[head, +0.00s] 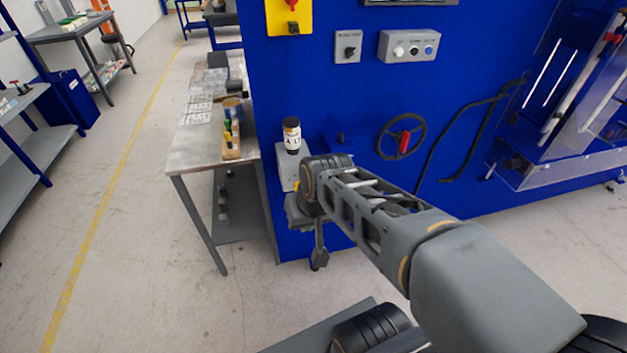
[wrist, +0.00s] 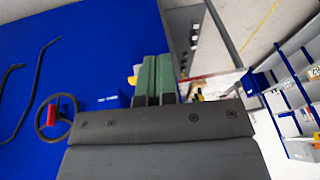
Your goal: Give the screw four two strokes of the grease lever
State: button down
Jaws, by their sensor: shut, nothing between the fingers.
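A dark, black-capped cartridge with a white label (head: 292,136) stands upright on a pale grey box (head: 285,168) at the left edge of the blue machine. My wrist covers the box's lower right side in the head view. A dark stem with a rounded end (head: 319,256) hangs below my wrist; I cannot tell whether it is the grease lever. My gripper (wrist: 155,60) shows in the wrist view with its green-faced fingers shut together and nothing between them. A small yellow and white part (wrist: 132,77) peeks out beside the fingers, partly hidden; contact cannot be told.
The blue machine front (head: 350,225) bears a black handwheel (head: 416,125) with a red handle, a black hose (head: 470,110) and switch boxes (head: 409,46). A metal worktable (head: 190,155) stands left of it. The floor further left is clear along a yellow line.

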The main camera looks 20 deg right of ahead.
jog(key=w+d+r+m+t+y+p, duration=0.1)
jog(key=w+d+r+m+y+p, duration=0.15)
jog(key=w+m, duration=0.35)
jog(key=w+d+r+m+t+y+p, duration=0.1)
jog(key=w+m+p, duration=0.35)
jog(key=w, duration=0.25)
jog(key=w+d+f+m+t+p, duration=0.1)
jog(key=w+d+m+t+p, duration=0.1)
jog(key=w+d+m, duration=0.5)
jog(key=shift+d+f+m+t, duration=0.3)
jog(key=shift+d+f+m, duration=0.1)
jog(key=shift+m, duration=0.65)
jog(key=shift+f, duration=0.1)
notch_tip(320, 180, down, 7)
jog(key=b, duration=0.5)
jog(key=shift+f, duration=0.2)
jog(key=shift+f+b, duration=0.6)
jog(key=shift+b, duration=0.3)
jog(key=shift+f, duration=0.15)
jog(key=shift+a+f+b, duration=0.1)
jog(key=shift+f+b, duration=0.2)
jog(key=shift+b, duration=0.3)
